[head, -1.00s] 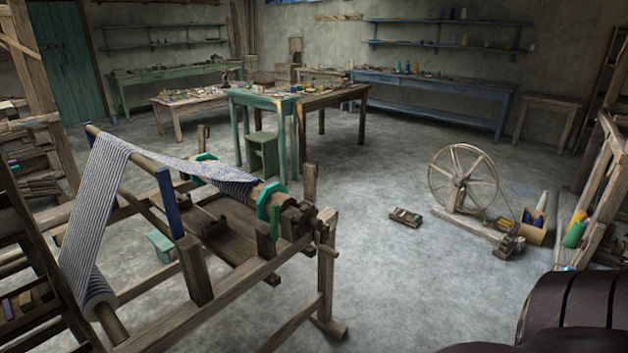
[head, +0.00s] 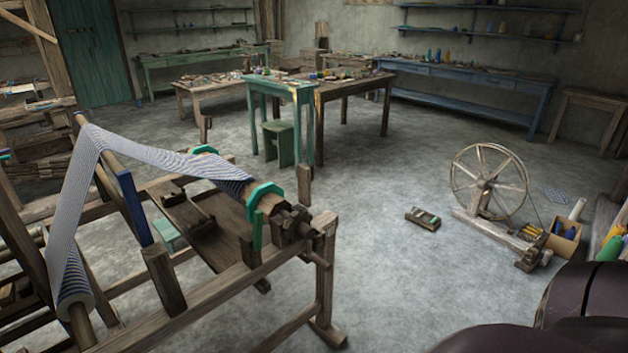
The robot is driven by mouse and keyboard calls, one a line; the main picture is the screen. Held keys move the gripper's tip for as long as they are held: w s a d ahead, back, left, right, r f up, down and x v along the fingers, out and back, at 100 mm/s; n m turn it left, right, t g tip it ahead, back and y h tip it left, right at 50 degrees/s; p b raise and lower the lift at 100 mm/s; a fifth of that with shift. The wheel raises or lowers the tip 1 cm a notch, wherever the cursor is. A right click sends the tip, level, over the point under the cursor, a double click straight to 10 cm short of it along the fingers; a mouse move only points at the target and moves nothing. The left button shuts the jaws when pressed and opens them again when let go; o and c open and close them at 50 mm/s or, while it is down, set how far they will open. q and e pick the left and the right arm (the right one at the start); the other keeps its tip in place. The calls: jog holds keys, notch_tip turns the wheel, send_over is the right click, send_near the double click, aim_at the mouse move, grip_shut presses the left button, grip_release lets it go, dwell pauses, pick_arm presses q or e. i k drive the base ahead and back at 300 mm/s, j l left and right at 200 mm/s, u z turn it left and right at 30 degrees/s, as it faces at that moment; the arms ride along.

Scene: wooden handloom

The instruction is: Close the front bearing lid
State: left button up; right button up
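The wooden handloom (head: 215,290) fills the left and lower left of the head view. Striped blue-white cloth (head: 150,155) runs over its upper bar to a front roller with green end discs (head: 262,196). A dark wooden bearing block (head: 297,226) holds the roller's near end on the frame. I cannot tell at this size which part is the lid or how it stands. Neither gripper shows in the view. A dark rounded part of mine (head: 590,300) shows at the lower right.
A spinning wheel (head: 488,185) stands on the floor at right, with a box of spools (head: 563,240) beside it. A small wooden object (head: 423,218) lies on the floor. Tables (head: 350,92) stand at the back.

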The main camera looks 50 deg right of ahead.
aim_at(305, 174)
jog(key=l, duration=0.6)
jog(key=l+u, duration=0.15)
jog(key=l, duration=0.45)
jog(key=k+l, duration=0.1)
jog(key=l, duration=0.5)
jog(key=l+u, duration=0.1)
jog(key=l, duration=0.5)
jog(key=k+l+u, duration=0.1)
jog(key=l, duration=0.5)
jog(key=k+l, duration=0.15)
jog(key=l, duration=0.4)
jog(key=k+l+u, duration=0.1)
jog(key=l, duration=0.5)
